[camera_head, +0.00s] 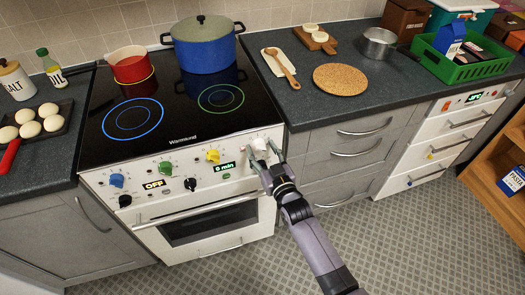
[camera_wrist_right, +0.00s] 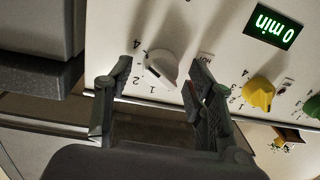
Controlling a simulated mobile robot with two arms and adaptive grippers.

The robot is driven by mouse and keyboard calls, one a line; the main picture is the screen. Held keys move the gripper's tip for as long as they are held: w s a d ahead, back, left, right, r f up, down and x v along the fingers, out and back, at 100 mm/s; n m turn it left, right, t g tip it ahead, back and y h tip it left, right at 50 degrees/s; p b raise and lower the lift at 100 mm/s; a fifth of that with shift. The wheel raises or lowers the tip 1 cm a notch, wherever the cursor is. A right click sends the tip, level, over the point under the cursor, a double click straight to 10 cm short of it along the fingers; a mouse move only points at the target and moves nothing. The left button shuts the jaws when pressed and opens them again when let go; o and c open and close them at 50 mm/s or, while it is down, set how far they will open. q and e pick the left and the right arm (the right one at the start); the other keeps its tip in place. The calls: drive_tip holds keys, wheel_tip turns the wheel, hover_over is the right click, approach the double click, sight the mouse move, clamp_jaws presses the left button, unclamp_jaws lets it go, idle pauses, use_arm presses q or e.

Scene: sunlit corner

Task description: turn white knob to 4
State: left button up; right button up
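The white knob (camera_head: 260,146) is at the right end of the stove's front panel. In the right wrist view the white knob (camera_wrist_right: 161,66) shows close up, with a dark mark on its face and the digits 1, 2 and 4 printed around it. I cannot tell its exact setting. My right gripper (camera_head: 264,165) is at the panel, just in front of the knob. In the wrist view my right gripper (camera_wrist_right: 158,80) is open, one finger on each side of the knob, with gaps showing between fingers and knob. My left gripper is not in view.
The yellow knob (camera_wrist_right: 258,93) and the green "0 min" display (camera_wrist_right: 273,25) are to the right in the wrist view. A blue pot (camera_head: 205,47) and a red pan (camera_head: 130,66) stand on the cooktop. The oven handle (camera_head: 195,212) runs below the panel.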

drive_tip(key=v, duration=1.2)
idle(0.5)
drive_tip(key=s+d+f+g+h, duration=0.1)
drive_tip(key=s+d+f+g, duration=0.25)
drive_tip(key=f, duration=0.65)
drive_tip(key=s+d+f+m+g+h, duration=0.15)
drive_tip(key=s+f, duration=0.35)
drive_tip(key=f, duration=0.6)
drive_tip(key=s+d+f+g+h, duration=0.25)
drive_tip(key=s+d+f, duration=0.2)
drive_tip(key=f, duration=0.55)
drive_tip(key=s+d+f+g, duration=0.2)
drive_tip(key=s+f, duration=0.3)
drive_tip(key=s, duration=0.4)
drive_tip(key=s+d+f+g+h, duration=0.1)
drive_tip(key=s+d+f+g, duration=0.2)
drive_tip(key=s, duration=0.7)
drive_tip(key=s+d+f+m+g, duration=0.1)
drive_tip(key=s+d+f+g, duration=0.2)
drive_tip(key=s+f, duration=0.4)
drive_tip(key=s+d, duration=0.1)
drive_tip(key=s, duration=0.2)
drive_tip(key=shift+h, duration=0.3)
